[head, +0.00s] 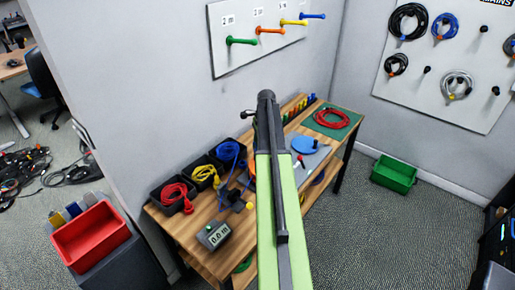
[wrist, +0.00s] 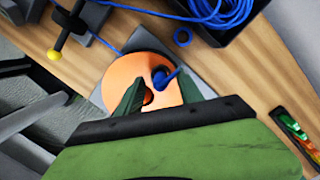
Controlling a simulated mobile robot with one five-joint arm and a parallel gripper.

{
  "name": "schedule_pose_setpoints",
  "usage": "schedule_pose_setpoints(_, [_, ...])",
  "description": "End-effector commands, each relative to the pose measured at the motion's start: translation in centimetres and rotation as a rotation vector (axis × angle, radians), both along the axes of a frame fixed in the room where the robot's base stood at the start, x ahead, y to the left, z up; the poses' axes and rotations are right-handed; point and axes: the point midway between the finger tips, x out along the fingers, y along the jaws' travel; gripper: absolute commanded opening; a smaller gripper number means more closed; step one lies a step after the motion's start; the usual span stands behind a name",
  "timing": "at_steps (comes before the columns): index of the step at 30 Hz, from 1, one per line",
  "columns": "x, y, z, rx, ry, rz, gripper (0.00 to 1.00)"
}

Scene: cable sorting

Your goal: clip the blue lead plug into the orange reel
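The orange reel (wrist: 116,76) lies below my gripper (wrist: 160,76) in the wrist view, on a grey plate (wrist: 190,74). In the head view my arm hides most of it. The blue lead plug (wrist: 160,78) shows as a small blue piece over the reel's face, between my dark green fingers. A short blue stretch runs from it towards the right finger. My fingers stand apart, one on each side of the plug, with orange showing between. I cannot tell how firmly the plug sits in the reel.
A black bin with coiled blue cable (wrist: 228,14) is close beside the reel. A blue ring (wrist: 182,37) and a black tool with a yellow knob (wrist: 68,27) lie nearby. Bins of yellow cable (head: 205,175) and red cable (head: 174,193) stand left along the wooden table.

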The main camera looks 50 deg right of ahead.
Motion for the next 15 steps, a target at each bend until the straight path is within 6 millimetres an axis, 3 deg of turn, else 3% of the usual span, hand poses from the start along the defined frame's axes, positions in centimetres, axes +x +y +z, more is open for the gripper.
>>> schedule_pose_setpoints(8, [0.0, -0.1, 0.4, -0.001, -0.001, 0.0, 0.44])
schedule_pose_setpoints(15, [-0.2, -0.4, 3.7, 0.0, -0.001, -0.001, 0.44])
